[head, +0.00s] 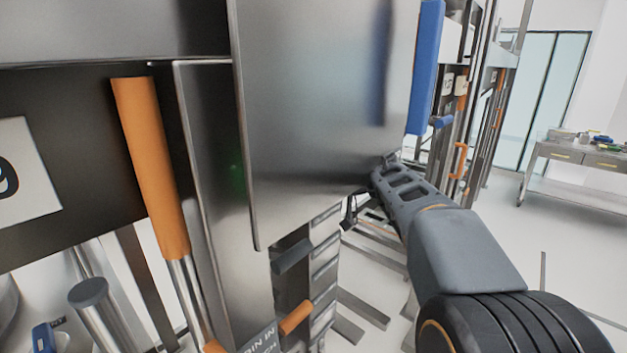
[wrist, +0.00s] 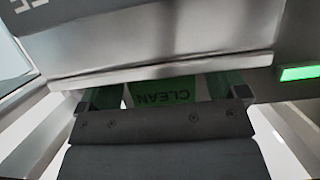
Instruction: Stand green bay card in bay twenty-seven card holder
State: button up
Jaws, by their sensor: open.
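In the wrist view the green card (wrist: 165,93) shows the word CLEAN, upside down in the picture. It is partly covered by a metal edge above it and by my gripper's body below. My gripper (wrist: 160,88) is open, with one dark finger on each side of the card; whether either finger touches it I cannot tell. In the head view the fingers and the card are hidden behind a large metal panel (head: 310,90). I cannot make out the card holder for certain; what supports the card is hidden.
A lit green lamp (wrist: 303,73) sits right of the gripper. Orange handles (head: 150,165) and a BIN IN label (head: 262,340) are on the near metal structure. A steel table (head: 580,155) with small items stands far right. Clear floor lies between.

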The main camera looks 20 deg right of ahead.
jog(key=shift+r, duration=0.2)
jog(key=b+v, duration=0.1)
jog(key=v, duration=1.1)
